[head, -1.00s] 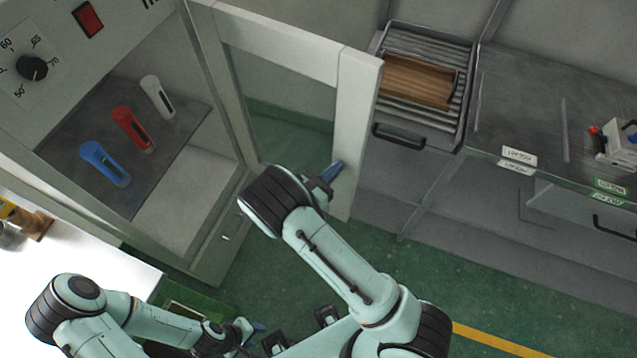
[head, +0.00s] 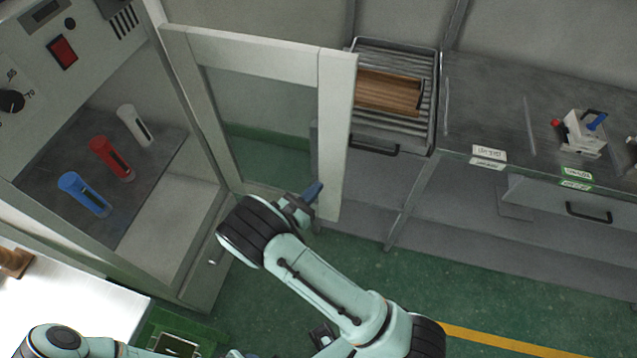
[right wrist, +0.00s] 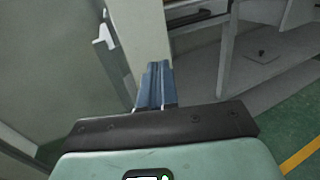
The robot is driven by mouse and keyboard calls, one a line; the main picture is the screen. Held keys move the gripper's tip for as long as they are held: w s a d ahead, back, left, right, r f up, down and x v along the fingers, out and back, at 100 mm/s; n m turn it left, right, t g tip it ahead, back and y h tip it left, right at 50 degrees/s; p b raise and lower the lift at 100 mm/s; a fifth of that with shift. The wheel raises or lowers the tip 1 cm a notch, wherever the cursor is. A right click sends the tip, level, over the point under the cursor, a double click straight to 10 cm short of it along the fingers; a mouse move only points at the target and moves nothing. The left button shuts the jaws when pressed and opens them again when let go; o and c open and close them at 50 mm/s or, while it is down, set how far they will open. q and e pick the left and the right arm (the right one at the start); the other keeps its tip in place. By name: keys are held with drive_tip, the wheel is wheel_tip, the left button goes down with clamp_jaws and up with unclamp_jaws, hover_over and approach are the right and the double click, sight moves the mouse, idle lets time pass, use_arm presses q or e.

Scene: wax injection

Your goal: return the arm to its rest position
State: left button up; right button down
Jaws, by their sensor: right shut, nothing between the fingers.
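My right arm reaches up from the bottom of the head view. Its gripper (head: 312,193) has blue fingers, shut and empty, in front of the lower part of the open cabinet door (head: 338,135). In the right wrist view the blue fingers (right wrist: 156,85) are together, with the pale door edge (right wrist: 140,35) just beyond them. I cannot tell whether they touch the door. My left arm shows only in part at the bottom left of the head view. Its gripper is not clearly visible there.
The open cabinet holds a blue (head: 84,195), a red (head: 112,158) and a white cylinder (head: 135,126). A roller rack (head: 425,95) bears a brown wooden board (head: 388,92). A grey counter (head: 490,100) carries a small device (head: 583,133). Green floor (head: 265,290) is open below.

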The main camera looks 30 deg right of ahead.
drive_tip(key=s+a, duration=0.5)
drive_tip(key=a, duration=0.1)
drive_tip(key=shift+a+b, duration=0.4)
drive_tip(key=shift+b, duration=0.05)
drive_tip(key=shift+f, duration=0.1)
